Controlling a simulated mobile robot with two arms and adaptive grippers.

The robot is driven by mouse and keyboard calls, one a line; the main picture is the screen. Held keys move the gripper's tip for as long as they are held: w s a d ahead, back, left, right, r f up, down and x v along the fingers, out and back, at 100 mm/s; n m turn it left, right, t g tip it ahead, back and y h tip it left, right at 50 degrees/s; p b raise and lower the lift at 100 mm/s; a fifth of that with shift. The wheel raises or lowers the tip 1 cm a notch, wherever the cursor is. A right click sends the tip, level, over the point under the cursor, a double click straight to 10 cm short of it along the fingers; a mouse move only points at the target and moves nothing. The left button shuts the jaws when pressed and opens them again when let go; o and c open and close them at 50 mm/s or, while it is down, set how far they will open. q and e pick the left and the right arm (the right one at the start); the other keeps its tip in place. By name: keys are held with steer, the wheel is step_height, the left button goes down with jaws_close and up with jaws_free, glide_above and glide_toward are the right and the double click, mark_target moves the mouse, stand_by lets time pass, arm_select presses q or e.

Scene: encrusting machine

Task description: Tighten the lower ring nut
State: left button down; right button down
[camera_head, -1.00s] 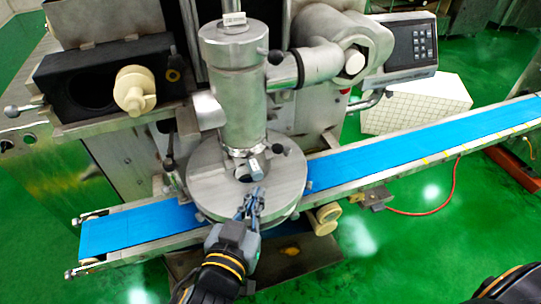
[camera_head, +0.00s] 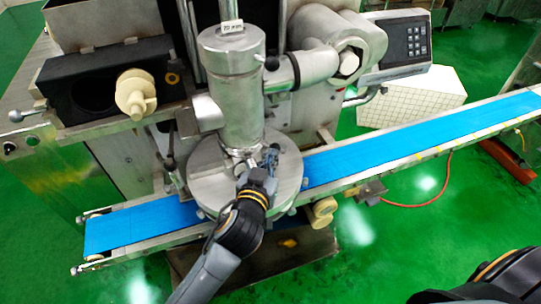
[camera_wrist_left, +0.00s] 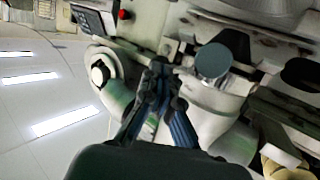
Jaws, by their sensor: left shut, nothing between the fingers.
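The lower ring nut (camera_head: 236,151) is a metal collar at the foot of the upright steel cylinder (camera_head: 232,100), just above the round disc plate (camera_head: 208,172). My left gripper (camera_head: 270,152) is at the right front of the nut, over the disc, shut with nothing between its fingers. The gripper and wrist hide part of the nut and its short handles. In the left wrist view the closed fingers (camera_wrist_left: 160,78) point up beside a round dark knob end (camera_wrist_left: 213,61). I cannot tell whether they touch a handle. My right gripper is not in view.
A side pipe (camera_head: 315,65) with a dark knob juts right from the cylinder. A black block with a cream knob (camera_head: 135,92) is at left, a keypad box (camera_head: 395,50) at right.

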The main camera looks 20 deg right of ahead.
arm_select(q)
steer(key=shift+w+d, duration=0.55)
steer(key=shift+d, duration=0.05)
steer(key=shift+a, duration=0.1)
